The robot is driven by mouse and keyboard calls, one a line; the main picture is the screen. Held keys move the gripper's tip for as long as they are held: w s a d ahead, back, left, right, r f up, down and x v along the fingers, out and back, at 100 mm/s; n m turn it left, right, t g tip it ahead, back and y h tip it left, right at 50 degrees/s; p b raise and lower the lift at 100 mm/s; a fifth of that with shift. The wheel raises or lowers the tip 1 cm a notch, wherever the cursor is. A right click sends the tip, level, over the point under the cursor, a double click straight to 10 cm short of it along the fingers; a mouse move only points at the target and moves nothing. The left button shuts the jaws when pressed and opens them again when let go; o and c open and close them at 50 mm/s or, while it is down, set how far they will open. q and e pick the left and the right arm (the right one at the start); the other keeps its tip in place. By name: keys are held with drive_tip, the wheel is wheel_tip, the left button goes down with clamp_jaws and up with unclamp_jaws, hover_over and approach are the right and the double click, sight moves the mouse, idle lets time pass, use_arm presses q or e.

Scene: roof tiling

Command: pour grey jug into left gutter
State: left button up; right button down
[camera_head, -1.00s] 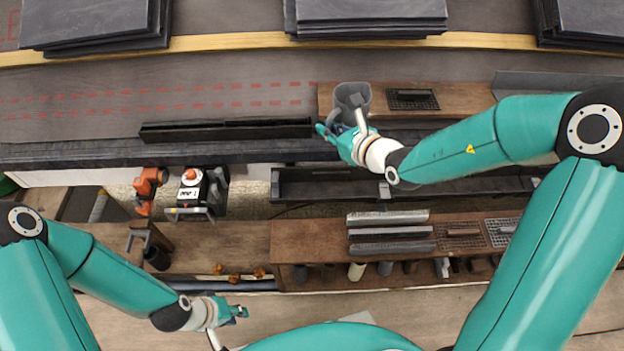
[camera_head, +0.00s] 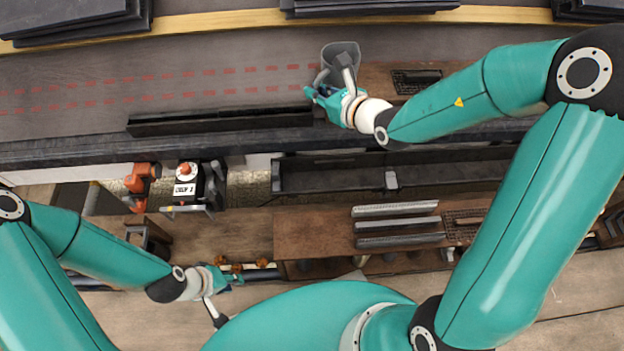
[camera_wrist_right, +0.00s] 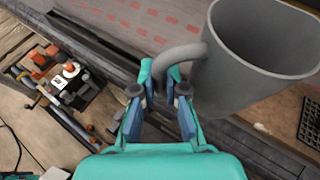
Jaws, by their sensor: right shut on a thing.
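The grey jug (camera_head: 341,58) is held upright or nearly so above the left end of a brown board on the roof. It fills the upper right of the right wrist view (camera_wrist_right: 245,65), and its inside looks empty or too dark to tell. My right gripper (camera_head: 318,98) is shut on the jug's handle (camera_wrist_right: 178,58). A short dark gutter (camera_head: 222,123) lies along the roof edge, left of the jug. A longer dark gutter (camera_head: 390,172) sits lower, below the roof edge. My left gripper (camera_head: 232,279) is low at the left; its finger gap is unclear.
The brown board (camera_head: 375,80) carries a dark grate (camera_head: 415,81). Stacked slates (camera_head: 80,15) lie at the roof's top. A boxed tool (camera_head: 187,188) and an orange tool (camera_head: 140,185) stand below the edge. A lower bench (camera_head: 310,232) holds metal strips (camera_head: 395,225).

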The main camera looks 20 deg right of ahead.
drive_tip(key=shift+a+r+n+y, duration=0.2)
drive_tip(key=shift+r+n+y, duration=0.05)
drive_tip(key=shift+n+y, duration=0.05)
drive_tip(key=s+a+f+n+g+y+b, duration=0.1)
drive_tip(key=s+a+f+n+g+y, duration=0.2)
drive_tip(key=s+a+f, duration=0.4)
drive_tip(key=s+a+f+n+g+y, duration=0.2)
drive_tip(key=s+a+f+n+y, duration=0.2)
drive_tip(key=s+a+f, duration=0.3)
drive_tip(key=shift+s+a+f+n+g+b, duration=0.35)
drive_tip(key=shift+s+f, duration=2)
drive_tip(key=shift+f, duration=1.25)
drive_tip(key=shift+d, duration=0.1)
